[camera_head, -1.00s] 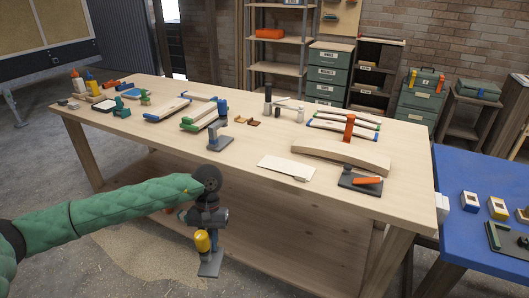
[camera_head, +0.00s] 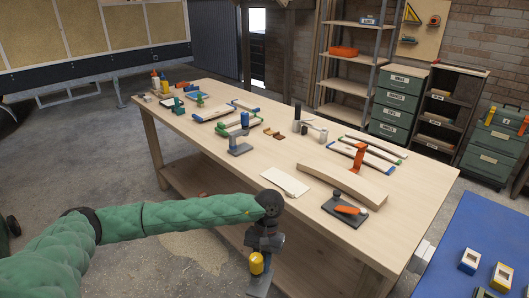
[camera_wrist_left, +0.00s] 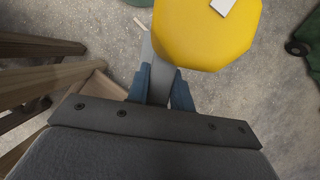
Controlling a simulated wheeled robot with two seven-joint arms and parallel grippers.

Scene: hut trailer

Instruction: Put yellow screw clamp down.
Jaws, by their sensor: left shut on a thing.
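The yellow screw clamp (camera_head: 257,263) hangs from my left gripper (camera_head: 262,247), in front of the table's near edge and below the tabletop. Its yellow knob and grey frame show. In the left wrist view the yellow knob (camera_wrist_left: 207,32) fills the upper middle, and the grey bar sits between the blue-grey fingers of my left gripper (camera_wrist_left: 161,88). The gripper is shut on the clamp, over the concrete floor. A similar clamp with a blue knob (camera_head: 245,119) stands on the table near its front edge. My right gripper is not in view.
The wooden worktable (camera_head: 222,158) has bare top near its front edge. A white sheet (camera_head: 284,182), a curved wooden piece (camera_head: 340,184) and a dark plate with an orange handle (camera_head: 347,210) lie toward its right. A blue table (camera_head: 453,246) stands at the lower right.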

